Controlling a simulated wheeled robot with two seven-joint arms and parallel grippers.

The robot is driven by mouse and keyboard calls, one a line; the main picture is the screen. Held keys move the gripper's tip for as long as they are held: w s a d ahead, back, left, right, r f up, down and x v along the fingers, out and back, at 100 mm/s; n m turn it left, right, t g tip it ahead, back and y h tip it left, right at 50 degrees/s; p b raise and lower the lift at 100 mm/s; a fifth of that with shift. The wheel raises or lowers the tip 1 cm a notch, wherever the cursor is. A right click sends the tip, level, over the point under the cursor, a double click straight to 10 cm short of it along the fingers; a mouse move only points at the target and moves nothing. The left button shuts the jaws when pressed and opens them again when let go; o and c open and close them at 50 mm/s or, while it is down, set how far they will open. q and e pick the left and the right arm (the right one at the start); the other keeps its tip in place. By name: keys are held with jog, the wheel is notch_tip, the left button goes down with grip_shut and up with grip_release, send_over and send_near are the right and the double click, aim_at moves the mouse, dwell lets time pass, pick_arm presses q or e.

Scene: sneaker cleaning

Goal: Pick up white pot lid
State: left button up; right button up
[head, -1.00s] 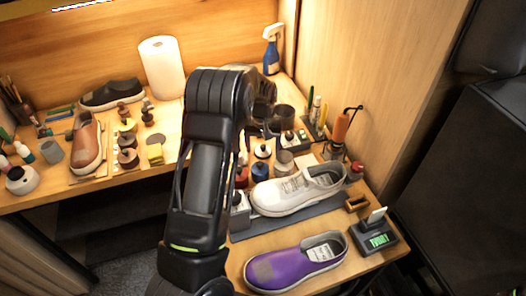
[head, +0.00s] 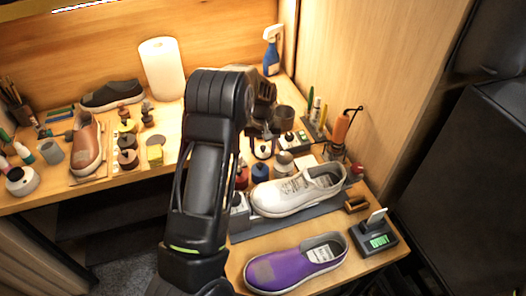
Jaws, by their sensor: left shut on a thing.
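My left gripper (head: 263,146) reaches down over the cluster of small pots on the right part of the bench. Its fingers are shut on the white pot lid (head: 263,154), of which only a small pale part shows between and below the fingers. The blue pot (head: 260,172) stands just below the fingertips in the picture. I cannot tell whether the lid touches anything beneath it. My right gripper is out of view.
A red pot (head: 241,178) and a whitish pot (head: 284,164) stand close by. A white sneaker (head: 295,193) lies on a dark mat in front, with a purple shoe (head: 297,264) nearer. A dark cup (head: 284,116) and an orange-handled tool (head: 341,127) stand behind.

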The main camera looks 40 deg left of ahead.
aim_at(265, 148)
pick_arm(q)
jog(key=shift+c, duration=1)
notch_tip(265, 148, up, 10)
jog(key=p, duration=0.5)
jog(key=shift+p, duration=0.4)
jog(key=s+d+r+m+b, duration=0.1)
jog(key=s+d+r+m, duration=0.1)
jog(key=d, duration=0.9)
jog(key=s+d+r+m+b, duration=0.1)
jog(key=s+d+r+m, duration=0.1)
jog(key=d, duration=1)
jog(key=r+m, duration=0.1)
jog(key=m, duration=0.1)
jog(key=shift+r+m+h, duration=0.3)
jog(key=shift+r+h, duration=0.05)
jog(key=shift+h, duration=0.05)
